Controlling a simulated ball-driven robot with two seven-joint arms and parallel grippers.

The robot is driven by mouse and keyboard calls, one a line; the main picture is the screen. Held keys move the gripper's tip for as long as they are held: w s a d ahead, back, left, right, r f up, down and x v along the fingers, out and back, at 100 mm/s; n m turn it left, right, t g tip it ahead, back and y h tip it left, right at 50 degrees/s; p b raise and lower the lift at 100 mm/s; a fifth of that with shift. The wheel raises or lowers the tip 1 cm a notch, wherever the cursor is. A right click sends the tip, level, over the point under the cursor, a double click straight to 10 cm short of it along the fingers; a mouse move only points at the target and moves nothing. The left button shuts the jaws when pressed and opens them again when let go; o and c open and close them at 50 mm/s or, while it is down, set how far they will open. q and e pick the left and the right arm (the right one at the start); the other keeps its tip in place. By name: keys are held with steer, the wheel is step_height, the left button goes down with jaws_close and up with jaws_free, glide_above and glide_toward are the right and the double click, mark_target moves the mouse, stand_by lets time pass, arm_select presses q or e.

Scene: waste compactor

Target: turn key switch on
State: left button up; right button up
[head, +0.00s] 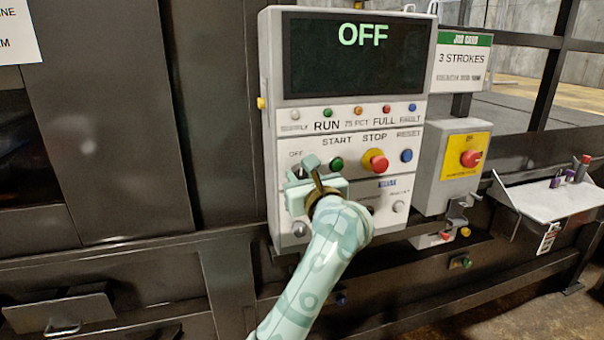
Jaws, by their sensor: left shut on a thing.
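The control panel (275,125) is a pale grey box with a dark display (355,62) that reads OFF in green. The key switch (299,172) sits at the panel's left, just under a small OFF label. My left gripper (301,173) is at the key switch, shut on its key, and covers most of it. The key's exact angle is hidden. A green START button (336,164) is just right of the fingers, and a red STOP button (377,163) on yellow is further right. My right gripper is not in view.
A red emergency button (470,158) on a yellow plate is on a grey box right of the panel. A 3 STROKES card (461,62) is above it. A sloped shelf (548,198) with small items stands at the right. Dark machine walls flank the panel.

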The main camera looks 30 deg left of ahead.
arm_select(q)
steer(key=m+p, duration=0.8)
steer(key=p, duration=0.1)
steer(key=shift+r+p, duration=0.2)
steer(key=shift+p, duration=0.2)
steer(key=shift+m+p, duration=1)
steer(key=shift+m, duration=0.1)
steer(key=shift+f+m+p, duration=0.2)
steer(key=shift+m+p, duration=0.3)
steer(key=o, duration=1)
steer(key=shift+c, duration=0.2)
